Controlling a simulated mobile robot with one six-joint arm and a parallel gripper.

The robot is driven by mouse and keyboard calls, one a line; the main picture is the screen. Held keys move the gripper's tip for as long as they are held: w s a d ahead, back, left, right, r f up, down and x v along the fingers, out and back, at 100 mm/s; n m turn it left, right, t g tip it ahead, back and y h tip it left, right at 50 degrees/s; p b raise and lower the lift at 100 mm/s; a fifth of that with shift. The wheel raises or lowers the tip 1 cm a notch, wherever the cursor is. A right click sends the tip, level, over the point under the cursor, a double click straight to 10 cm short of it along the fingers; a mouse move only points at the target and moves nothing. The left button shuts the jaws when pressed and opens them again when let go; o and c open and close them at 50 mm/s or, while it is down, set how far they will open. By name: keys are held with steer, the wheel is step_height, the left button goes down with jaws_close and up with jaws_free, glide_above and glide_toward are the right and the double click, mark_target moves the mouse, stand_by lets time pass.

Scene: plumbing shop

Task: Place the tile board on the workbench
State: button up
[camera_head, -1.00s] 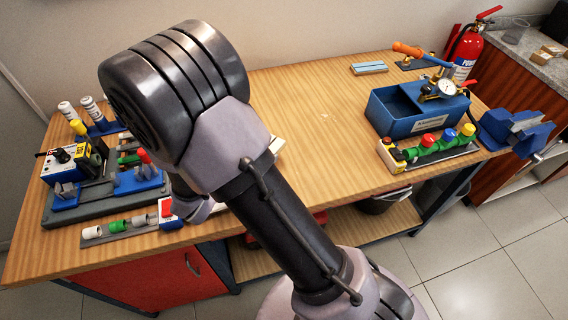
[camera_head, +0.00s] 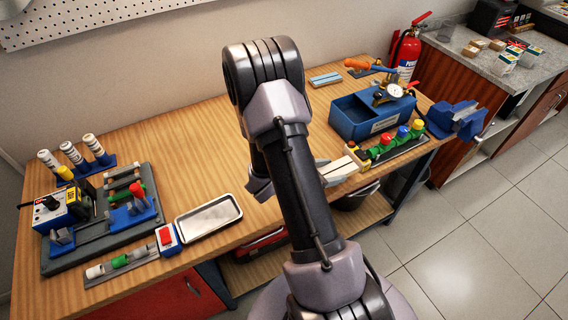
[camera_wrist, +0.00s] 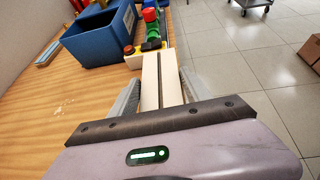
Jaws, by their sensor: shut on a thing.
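The tile board (camera_wrist: 151,80) is a pale cream strip with a dark lengthwise groove. My gripper (camera_wrist: 158,84) is shut on it, with one grey finger along each side. The head view shows the board's end (camera_head: 340,168) sticking out to the right of my arm, over the front part of the wooden workbench (camera_head: 190,140). In the wrist view the board points toward the row of coloured valves, close to the bench's front edge with floor at right. I cannot tell whether it touches the bench top. My arm hides most of the gripper in the head view.
A blue bin (camera_head: 370,117), a coloured valve row (camera_head: 395,145) and a blue vise (camera_head: 458,118) stand at right. A metal tray (camera_head: 208,217), a red-switch box (camera_head: 167,238) and a grey fixture board (camera_head: 105,218) are at left. The middle back is clear.

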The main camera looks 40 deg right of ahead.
steer(key=w+a, duration=0.2)
steer(key=w, duration=0.2)
steer(key=w+a+f+b, duration=0.1)
steer(key=w+a, duration=0.1)
steer(key=w, duration=0.2)
steer(key=w+a, duration=0.2)
steer(key=w, duration=0.2)
steer(key=shift+a+f+b, duration=0.25)
steer(key=shift+a+b, duration=0.05)
steer(key=shift+b, duration=0.05)
steer(key=f, duration=0.1)
steer(key=f+b, duration=0.1)
steer(key=f, duration=0.1)
steer(key=shift+w+a+f, duration=0.2)
steer(key=shift+w+f, duration=0.05)
steer(key=shift+f, duration=0.1)
steer(key=shift+r, duration=0.1)
steer(key=shift+b, duration=0.3)
steer(key=o, duration=1.6)
